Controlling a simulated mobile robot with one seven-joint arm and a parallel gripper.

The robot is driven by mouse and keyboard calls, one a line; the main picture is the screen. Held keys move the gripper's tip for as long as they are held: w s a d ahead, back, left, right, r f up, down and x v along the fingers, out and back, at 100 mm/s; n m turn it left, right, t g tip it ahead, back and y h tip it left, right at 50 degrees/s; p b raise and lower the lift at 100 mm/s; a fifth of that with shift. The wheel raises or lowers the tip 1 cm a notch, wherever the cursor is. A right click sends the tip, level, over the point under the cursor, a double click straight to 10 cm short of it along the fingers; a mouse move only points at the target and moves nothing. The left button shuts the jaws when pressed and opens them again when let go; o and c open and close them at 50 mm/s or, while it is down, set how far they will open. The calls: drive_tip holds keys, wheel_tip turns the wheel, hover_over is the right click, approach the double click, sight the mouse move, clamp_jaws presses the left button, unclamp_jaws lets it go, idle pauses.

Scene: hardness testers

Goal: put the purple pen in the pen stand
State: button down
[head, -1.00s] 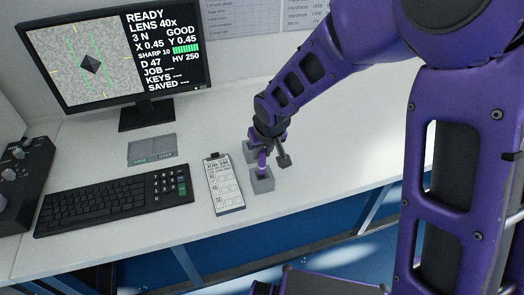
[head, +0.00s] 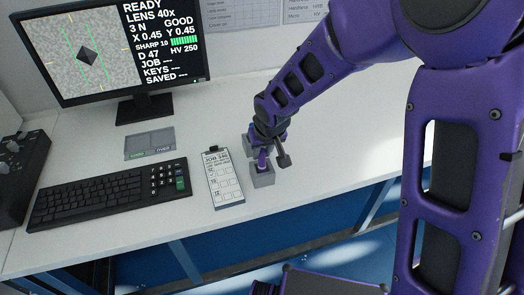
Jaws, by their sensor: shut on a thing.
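The purple pen (head: 262,159) is upright or nearly so in the head view, right of the clipboard. My gripper (head: 263,152) is shut on its upper part, with one dark finger part showing to the right. The pen stand (head: 263,179) is a small grey block on the table, directly below the pen. The pen's lower end meets the top of the stand and appears to be in its opening; how deep it is cannot be seen.
A second grey block (head: 248,147) is partly hidden behind my gripper. A clipboard (head: 225,181) with a job sheet lies left of the stand. A keyboard (head: 105,192), a small grey panel (head: 150,143) and a monitor (head: 110,50) are further left. The table right of my gripper is clear.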

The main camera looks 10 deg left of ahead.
drive_tip(key=shift+f+b, duration=0.5)
drive_tip(key=shift+f, duration=0.15)
drive_tip(key=c, duration=0.6)
unclamp_jaws()
drive_tip(key=shift+r, duration=0.1)
drive_tip(key=p+v, duration=0.4)
drive_tip(key=v, duration=1.3)
drive_tip(key=shift+r, duration=0.3)
